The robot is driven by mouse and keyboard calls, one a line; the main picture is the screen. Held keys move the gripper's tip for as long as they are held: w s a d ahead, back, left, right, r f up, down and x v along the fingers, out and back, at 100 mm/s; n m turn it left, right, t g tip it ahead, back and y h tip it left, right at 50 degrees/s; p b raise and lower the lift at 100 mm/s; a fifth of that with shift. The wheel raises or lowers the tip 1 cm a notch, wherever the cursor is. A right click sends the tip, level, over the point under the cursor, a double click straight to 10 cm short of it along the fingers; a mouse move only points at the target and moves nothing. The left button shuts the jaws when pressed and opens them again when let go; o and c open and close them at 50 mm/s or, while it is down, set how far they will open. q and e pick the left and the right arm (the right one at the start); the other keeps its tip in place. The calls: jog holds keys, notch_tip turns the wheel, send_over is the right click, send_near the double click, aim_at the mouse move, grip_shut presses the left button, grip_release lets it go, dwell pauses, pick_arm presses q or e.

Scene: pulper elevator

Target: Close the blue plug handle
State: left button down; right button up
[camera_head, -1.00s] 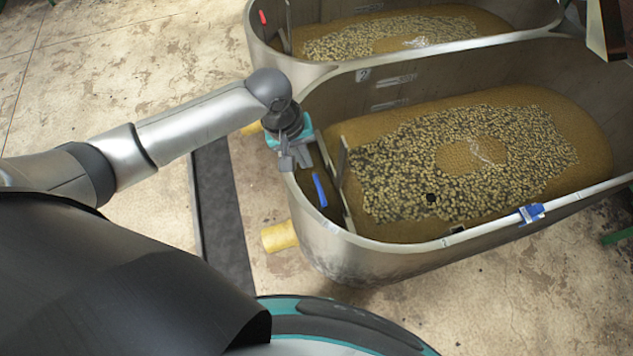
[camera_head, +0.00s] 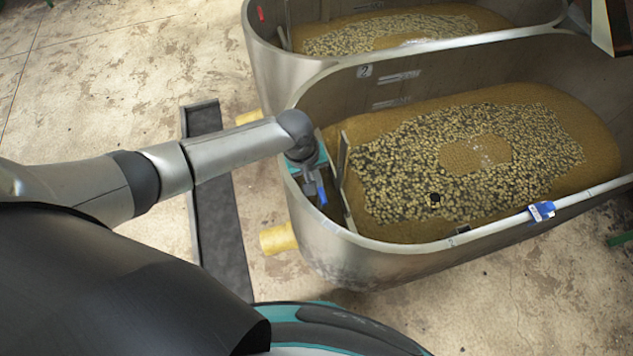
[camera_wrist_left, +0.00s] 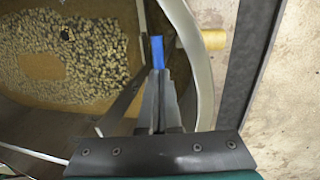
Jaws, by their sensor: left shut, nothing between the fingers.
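The blue plug handle (camera_head: 321,193) is in the narrow end section of the near steel tank (camera_head: 370,262), between the tank's rounded left wall and a divider plate. It also shows in the left wrist view (camera_wrist_left: 157,52), just beyond my fingertips. My left gripper (camera_head: 312,186) is over that section, shut and empty, with its fingers at the handle's upper part in the head view. In the left wrist view the shut fingers (camera_wrist_left: 158,75) overlap the handle's near end; whether they touch it I cannot tell. My right gripper is not in view.
The divider plate (camera_head: 344,180) stands close to the right of my left gripper. The tank beyond it holds wet coffee beans (camera_head: 400,170). A yellow pipe stub (camera_head: 278,239) sticks out below the rim, and a dark beam (camera_head: 222,235) lies on the floor.

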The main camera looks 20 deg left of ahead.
pick_arm(q)
jog(key=shift+f, duration=0.4)
jog(key=shift+d, duration=0.1)
